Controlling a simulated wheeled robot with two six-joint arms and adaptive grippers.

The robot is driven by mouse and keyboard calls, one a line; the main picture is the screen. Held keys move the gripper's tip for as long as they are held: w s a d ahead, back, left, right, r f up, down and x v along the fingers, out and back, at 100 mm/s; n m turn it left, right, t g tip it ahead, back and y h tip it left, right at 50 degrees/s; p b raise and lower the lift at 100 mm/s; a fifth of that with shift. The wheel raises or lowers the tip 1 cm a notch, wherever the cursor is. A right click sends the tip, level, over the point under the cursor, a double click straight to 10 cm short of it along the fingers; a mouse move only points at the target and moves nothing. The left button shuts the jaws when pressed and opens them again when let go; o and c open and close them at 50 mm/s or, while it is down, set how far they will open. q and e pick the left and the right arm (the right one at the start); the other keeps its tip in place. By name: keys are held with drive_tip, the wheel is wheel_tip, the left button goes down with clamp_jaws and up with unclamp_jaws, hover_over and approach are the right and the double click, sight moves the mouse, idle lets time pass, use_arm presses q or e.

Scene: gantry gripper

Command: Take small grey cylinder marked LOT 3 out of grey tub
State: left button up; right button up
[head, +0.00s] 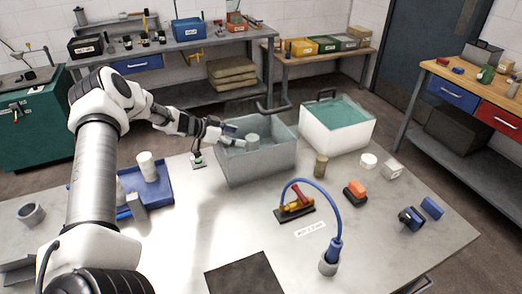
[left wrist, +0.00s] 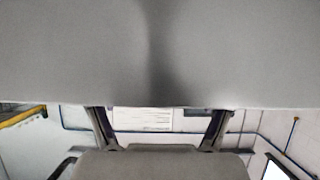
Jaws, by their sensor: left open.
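The grey tub (head: 262,168) stands at the back middle of the worktable. A small pale grey cylinder (head: 252,139) shows inside it; I cannot read any marking on it. My left gripper (head: 238,136) reaches over the tub's left rim, with its fingers just left of the cylinder. In the left wrist view its two fingers (left wrist: 158,130) are spread apart. A plain grey surface fills the top half of that view; I cannot tell whether it is the tub or the cylinder. The tub's floor is mostly hidden. My right gripper is out of view.
A white tub with teal contents (head: 330,140) stands right of the grey tub. A blue tray (head: 130,212) with a white cylinder (head: 147,166) lies left. A blue cable (head: 318,192) arches up in front.

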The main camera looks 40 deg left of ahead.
use_arm(q)
drive_tip(key=x, duration=0.5)
drive_tip(key=shift+w+f, duration=0.1)
drive_tip(key=shift+w, duration=0.35)
drive_tip(key=shift+s+d, duration=0.1)
clamp_jaws()
